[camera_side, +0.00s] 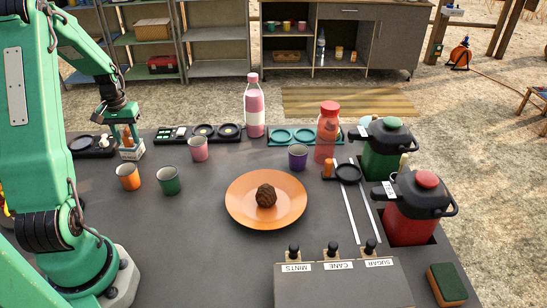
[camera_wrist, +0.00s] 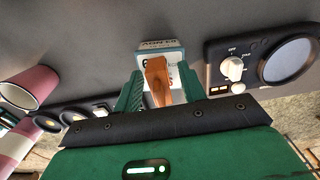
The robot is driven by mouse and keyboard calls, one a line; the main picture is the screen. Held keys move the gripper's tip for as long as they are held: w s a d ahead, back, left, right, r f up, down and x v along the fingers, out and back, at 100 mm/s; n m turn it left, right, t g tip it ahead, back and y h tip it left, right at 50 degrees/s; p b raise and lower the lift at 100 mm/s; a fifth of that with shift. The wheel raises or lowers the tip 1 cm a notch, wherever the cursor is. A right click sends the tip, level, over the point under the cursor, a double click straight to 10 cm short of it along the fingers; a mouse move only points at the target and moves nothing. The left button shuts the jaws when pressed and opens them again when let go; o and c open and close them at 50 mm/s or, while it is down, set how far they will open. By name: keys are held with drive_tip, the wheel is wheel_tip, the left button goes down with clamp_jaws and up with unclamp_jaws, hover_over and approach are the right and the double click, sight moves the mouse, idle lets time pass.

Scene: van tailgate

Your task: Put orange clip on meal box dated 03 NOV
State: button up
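The orange clip (camera_wrist: 158,80) is between the two green fingers of my gripper (camera_wrist: 161,84), which look closed on it. In the side view my gripper (camera_side: 127,134) points down at the far left of the table, right over a small white and teal box (camera_side: 132,153). In the wrist view the box (camera_wrist: 160,46) lies just beyond the clip. Its printed label is upside down and seems to include NOV; the day number is hard to read. The clip is at the box's top edge; whether it grips the box I cannot tell.
A black unit with a knob and round plate (camera_wrist: 290,60) sits beside the box. Orange (camera_side: 128,177), green (camera_side: 169,180) and pink (camera_side: 198,149) cups stand nearby. An orange plate (camera_side: 240,205) holds a brown ball. Flasks (camera_side: 415,210) stand at right.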

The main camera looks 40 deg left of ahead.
sight(128, 135)
wheel_tip(128, 135, up, 12)
drive_tip(key=shift+r, duration=0.15)
idle(0.7)
idle(0.5)
drive_tip(key=w+d+r+m+t+y, duration=0.15)
drive_tip(key=d+r, duration=0.25)
drive_tip(key=d, duration=0.5)
drive_tip(key=w+d+r+m+t, duration=0.1)
drive_tip(key=w+d+r+m, duration=0.15)
drive_tip(key=d, duration=0.65)
drive_tip(key=s+d+m+t, duration=0.1)
drive_tip(key=s+d, duration=0.3)
drive_tip(key=d, duration=0.4)
drive_tip(key=s+d+m+t+h, duration=0.1)
drive_tip(key=s+d+m, duration=0.3)
drive_tip(key=d, duration=0.5)
drive_tip(key=shift+s+d+r+t, duration=0.3)
drive_tip(key=shift+s+r+t, duration=0.1)
drive_tip(key=shift+t, duration=0.15)
